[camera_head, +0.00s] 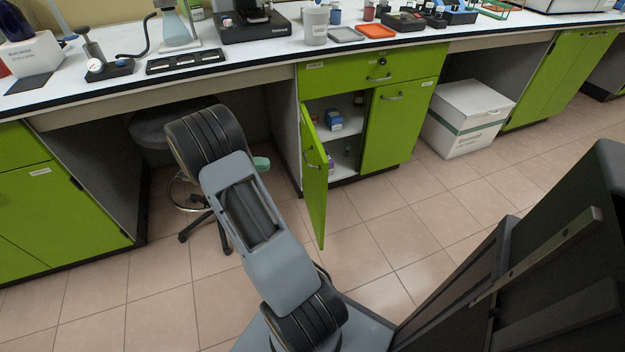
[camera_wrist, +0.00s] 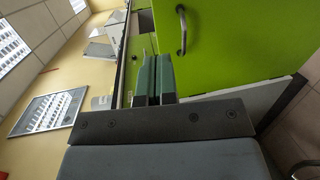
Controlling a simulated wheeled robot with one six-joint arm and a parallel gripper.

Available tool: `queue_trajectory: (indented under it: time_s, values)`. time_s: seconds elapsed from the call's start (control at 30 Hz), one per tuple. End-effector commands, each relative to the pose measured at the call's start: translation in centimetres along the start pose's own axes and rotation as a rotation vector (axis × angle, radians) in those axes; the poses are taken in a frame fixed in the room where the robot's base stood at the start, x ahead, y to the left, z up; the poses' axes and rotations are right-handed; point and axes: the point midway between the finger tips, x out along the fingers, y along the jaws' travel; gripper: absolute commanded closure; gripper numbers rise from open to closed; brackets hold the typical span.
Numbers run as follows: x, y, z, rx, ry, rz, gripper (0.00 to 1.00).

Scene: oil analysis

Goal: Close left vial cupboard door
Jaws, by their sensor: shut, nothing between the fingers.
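The left vial cupboard door (camera_head: 315,180) stands open in the head view, swung out from the cupboard with its handle (camera_head: 309,158) on the face turned left. The cupboard's right door (camera_head: 394,125) is shut. My gripper (camera_head: 261,163) is mostly hidden behind my arm, left of the open door; one greenish finger part shows. In the wrist view my gripper (camera_wrist: 154,78) is shut and empty, its two green fingers together. Beside them is a green panel (camera_wrist: 235,40) with a metal handle (camera_wrist: 182,30); I cannot tell which panel it is or whether the fingers touch it.
A stool (camera_head: 155,125) is under the bench behind my arm. A white box (camera_head: 466,117) stands on the floor right of the cupboard. The tiled floor (camera_head: 375,225) in front of the cupboard is clear.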

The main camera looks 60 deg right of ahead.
Motion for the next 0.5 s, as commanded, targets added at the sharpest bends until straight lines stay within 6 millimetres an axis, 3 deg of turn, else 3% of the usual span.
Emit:
queue_trajectory:
  time_s: [0.03, 0.13, 0.37, 0.5]
  values:
    - [0.8, -2.1, -0.8, 0.016, -0.005, 0.048, 1.0]
    - [1.6, -3.4, -1.8, 0.046, -0.005, 0.117, 1.0]
    - [3.6, -3.9, -2.5, 0.074, -0.004, 0.171, 1.0]
    - [6.0, -3.5, -2.5, 0.074, -0.005, 0.171, 1.0]
